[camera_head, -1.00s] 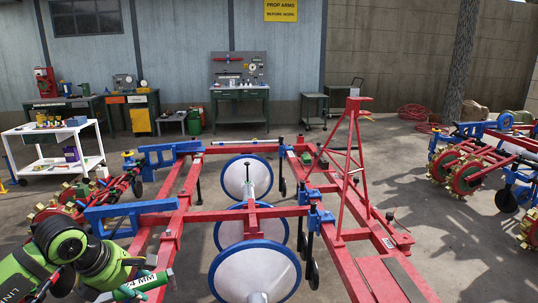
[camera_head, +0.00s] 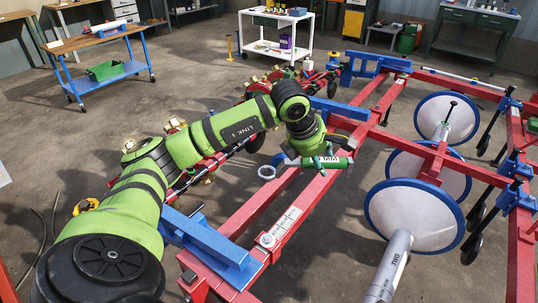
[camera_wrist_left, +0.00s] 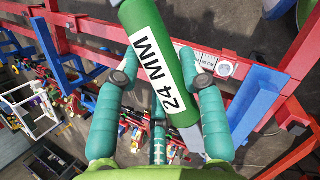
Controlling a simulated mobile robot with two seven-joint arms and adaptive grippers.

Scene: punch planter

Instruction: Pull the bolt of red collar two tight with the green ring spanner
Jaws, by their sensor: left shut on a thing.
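My left gripper (camera_head: 326,158) is shut on the green ring spanner (camera_head: 338,162), above the red frame (camera_head: 300,198). The spanner's grey ring end (camera_head: 266,172) points left, clear of the gripper. In the left wrist view the green handle (camera_wrist_left: 168,78), marked 24 MM, lies between the two teal fingers. A grey cylinder (camera_head: 392,262) marked TWO stands by the front white disc. I cannot tell which red collar is number two, and its bolt is not clearly seen. My right gripper is not in view.
A white scale plate (camera_head: 287,223) and a round bolt head (camera_head: 267,240) sit on the near red beam. Blue brackets (camera_head: 208,245) stick out left. White discs (camera_head: 415,207) stand right of my gripper.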

